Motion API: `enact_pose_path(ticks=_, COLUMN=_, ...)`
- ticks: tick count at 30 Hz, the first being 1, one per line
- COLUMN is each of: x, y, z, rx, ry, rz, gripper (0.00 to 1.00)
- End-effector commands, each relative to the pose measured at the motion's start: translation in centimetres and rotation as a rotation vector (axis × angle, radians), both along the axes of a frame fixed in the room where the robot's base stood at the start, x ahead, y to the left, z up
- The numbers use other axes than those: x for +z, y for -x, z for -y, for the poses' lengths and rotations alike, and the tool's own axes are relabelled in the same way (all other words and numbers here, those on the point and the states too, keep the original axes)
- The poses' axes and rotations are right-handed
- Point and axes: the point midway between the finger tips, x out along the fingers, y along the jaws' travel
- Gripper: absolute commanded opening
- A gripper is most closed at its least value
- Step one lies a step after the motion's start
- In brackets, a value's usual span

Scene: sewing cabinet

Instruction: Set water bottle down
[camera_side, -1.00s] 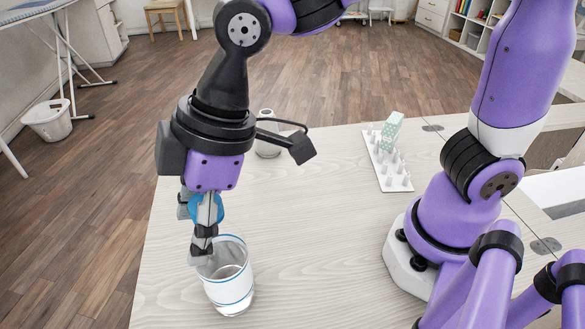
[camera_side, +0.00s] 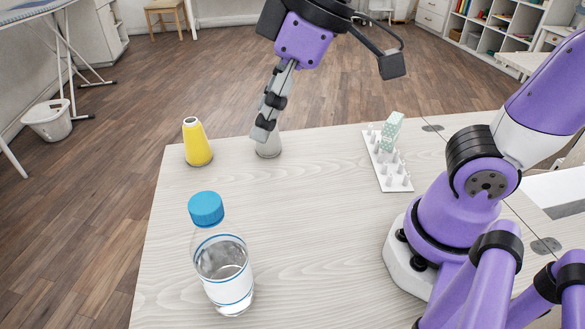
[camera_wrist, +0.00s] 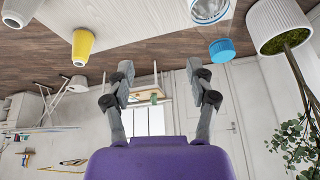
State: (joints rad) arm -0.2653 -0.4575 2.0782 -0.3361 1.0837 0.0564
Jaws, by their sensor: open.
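The clear water bottle (camera_side: 224,270) with a blue cap (camera_side: 206,208) stands upright on the pale table (camera_side: 310,230), near the front left in the side view. In the wrist view its blue cap (camera_wrist: 222,50) shows at upper right, apart from the fingers. My gripper (camera_side: 262,132) is raised behind the bottle, over the back part of the table, and holds nothing. In the wrist view its two fingers (camera_wrist: 160,74) are spread wide apart with nothing between them.
A yellow cone (camera_side: 197,142) stands at the table's back left edge. A white peg rack (camera_side: 388,170) with a patterned green block (camera_side: 392,132) lies to the right. The table's middle is clear.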

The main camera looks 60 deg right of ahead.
Motion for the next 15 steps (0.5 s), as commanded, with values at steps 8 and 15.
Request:
enact_pose_path(ticks=8, x=-5.7, y=2.0, z=10.5, rx=-0.526, ry=0.019, rz=0.061, gripper=0.64)
enact_pose_path(ticks=15, x=-6.1, y=2.2, z=11.1, rx=-0.555, ry=0.026, rz=0.064, gripper=0.64)
